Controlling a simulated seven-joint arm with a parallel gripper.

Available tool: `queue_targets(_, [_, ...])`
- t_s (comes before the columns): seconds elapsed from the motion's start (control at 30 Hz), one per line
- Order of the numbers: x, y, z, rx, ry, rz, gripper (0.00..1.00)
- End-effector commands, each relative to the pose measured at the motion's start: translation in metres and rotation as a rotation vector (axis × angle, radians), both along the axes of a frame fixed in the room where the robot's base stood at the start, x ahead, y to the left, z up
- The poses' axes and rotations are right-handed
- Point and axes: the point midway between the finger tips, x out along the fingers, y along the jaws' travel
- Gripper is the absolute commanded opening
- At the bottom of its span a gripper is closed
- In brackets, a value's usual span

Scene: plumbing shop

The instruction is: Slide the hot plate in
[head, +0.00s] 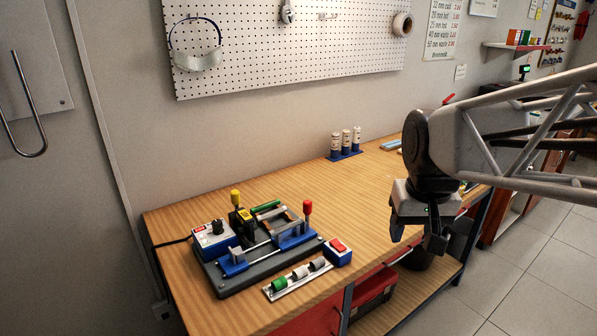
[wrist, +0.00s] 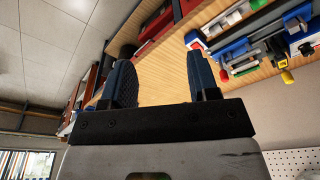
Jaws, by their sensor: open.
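A bench machine with a dark grey base (head: 235,285), blue clamps and metal rods stands on the left of the wooden bench. A dark upright part with yellow on it (head: 243,216) stands near its middle, with a yellow knob (head: 235,197) above; it may be the hot plate, but I cannot tell for sure. A red knob (head: 307,207) stands upright on the machine's right. In the wrist view the machine (wrist: 265,45) is at the upper right, with a yellow knob (wrist: 287,77). My gripper (head: 417,238) is open and empty, well right of the machine, by the bench's front edge.
A white-topped control box (head: 213,235) adjoins the machine on the left. Several small bottles (head: 346,142) stand at the back. The bench middle (head: 350,195) is clear.

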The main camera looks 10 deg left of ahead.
Motion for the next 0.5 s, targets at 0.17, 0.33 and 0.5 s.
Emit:
queue_targets(0.17, [0.040,0.031,0.008,-0.003,0.017,0.052,0.55])
queue_targets(0.33, [0.075,0.062,0.012,-0.007,0.034,0.097,0.55])
queue_targets(0.5, [0.108,0.097,0.014,-0.012,0.050,0.143,0.55])
